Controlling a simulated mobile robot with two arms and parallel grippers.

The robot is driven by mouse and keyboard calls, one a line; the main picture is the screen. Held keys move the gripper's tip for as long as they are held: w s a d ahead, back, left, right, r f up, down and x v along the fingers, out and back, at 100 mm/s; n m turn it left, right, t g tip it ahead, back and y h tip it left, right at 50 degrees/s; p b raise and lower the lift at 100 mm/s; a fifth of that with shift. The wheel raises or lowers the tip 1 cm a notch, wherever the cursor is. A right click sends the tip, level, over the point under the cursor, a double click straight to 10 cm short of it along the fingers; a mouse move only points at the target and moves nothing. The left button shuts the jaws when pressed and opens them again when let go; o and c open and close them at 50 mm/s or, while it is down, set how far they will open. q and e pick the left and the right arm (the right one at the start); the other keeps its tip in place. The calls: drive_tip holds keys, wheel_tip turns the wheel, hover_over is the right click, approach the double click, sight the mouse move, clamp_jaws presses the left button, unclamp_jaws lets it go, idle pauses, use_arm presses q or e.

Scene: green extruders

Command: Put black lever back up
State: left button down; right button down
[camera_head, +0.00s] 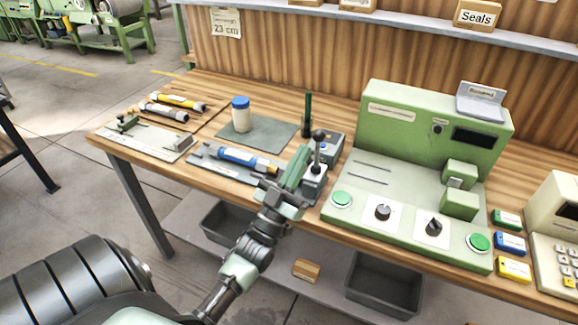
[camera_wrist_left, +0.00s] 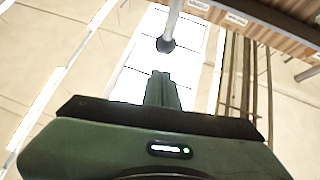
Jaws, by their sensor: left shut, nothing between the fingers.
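The lever is a metal rod with a black ball knob (camera_head: 319,135), standing roughly upright from a small grey base at the bench's front edge. My left gripper (camera_head: 303,158) is shut and empty, just left of the rod and slightly below the knob. In the left wrist view the knob (camera_wrist_left: 166,45) hangs just beyond the closed fingertips (camera_wrist_left: 161,76), with the rod running to the top edge. A small gap shows between them there; contact is hard to judge in the head view. The gripper partly hides the lever's base. My right gripper is not in view.
A green machine (camera_head: 431,120) with knobs and green buttons stands right of the lever. A blue-and-white tube (camera_head: 248,160) lies to its left, near a blue-capped jar (camera_head: 241,115) on a dark mat. A dark upright post (camera_head: 307,113) stands behind the lever.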

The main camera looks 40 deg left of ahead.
sight(317, 152)
use_arm(q)
drive_tip(key=shift+w+f, duration=0.1)
drive_tip(key=shift+w, duration=0.75)
drive_tip(key=shift+w+a+r+g+p, duration=0.2)
drive_tip(key=shift+w+r+g+p, duration=0.3)
drive_tip(key=shift+p, duration=0.7)
drive_tip(key=shift+w+f, duration=0.1)
